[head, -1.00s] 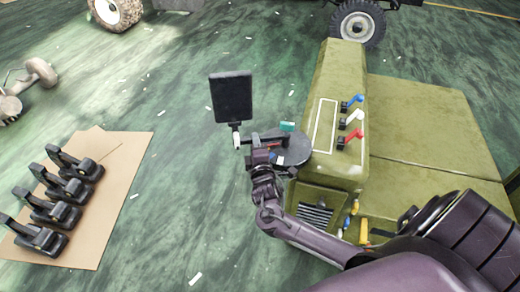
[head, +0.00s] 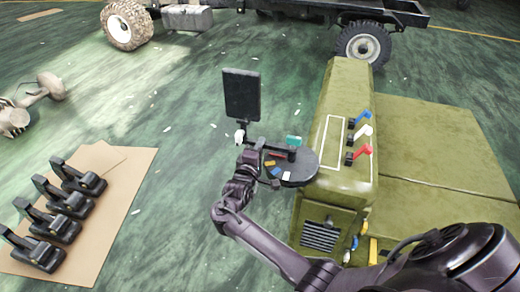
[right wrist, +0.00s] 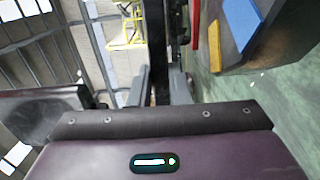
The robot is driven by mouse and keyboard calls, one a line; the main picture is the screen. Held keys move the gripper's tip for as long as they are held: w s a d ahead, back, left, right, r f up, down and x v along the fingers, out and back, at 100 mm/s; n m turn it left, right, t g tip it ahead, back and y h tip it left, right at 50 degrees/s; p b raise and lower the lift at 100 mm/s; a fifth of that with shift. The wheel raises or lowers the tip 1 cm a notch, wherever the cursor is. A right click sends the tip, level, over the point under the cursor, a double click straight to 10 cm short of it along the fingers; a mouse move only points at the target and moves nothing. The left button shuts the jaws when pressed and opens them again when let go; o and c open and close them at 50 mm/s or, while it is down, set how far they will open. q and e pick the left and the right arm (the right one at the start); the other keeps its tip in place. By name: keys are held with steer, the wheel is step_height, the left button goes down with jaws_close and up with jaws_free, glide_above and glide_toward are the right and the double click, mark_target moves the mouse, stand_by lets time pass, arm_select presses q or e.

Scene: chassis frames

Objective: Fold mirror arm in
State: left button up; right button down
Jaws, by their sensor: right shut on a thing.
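The mirror (head: 241,95) is a dark upright rectangle to the left of the olive cab-like block (head: 345,125). A black mirror arm (head: 272,149) runs from a dark round plate (head: 300,172) at the block's side out to a white fitting (head: 239,136) under the mirror. My right gripper (head: 243,152) is at the outer end of the arm, just below the mirror. In the right wrist view its fingers (right wrist: 161,88) are shut on a dark bar, which I take to be the mirror arm. My left gripper is out of view.
Blue, white and red levers (head: 360,131) stand on the block's top, right of the mirror arm. Several black parts (head: 62,205) lie on cardboard (head: 120,190) at the left. A wheeled chassis (head: 290,8) stands behind.

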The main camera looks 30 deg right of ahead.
steer(key=shift+d, duration=0.1)
steer(key=c, duration=1.4)
jaws_free()
steer(key=shift+o, duration=0.2)
steer(key=v, duration=0.7)
steer(key=shift+s+a, duration=0.2)
steer(key=shift+a, duration=0.1)
steer(key=shift+f, duration=0.1)
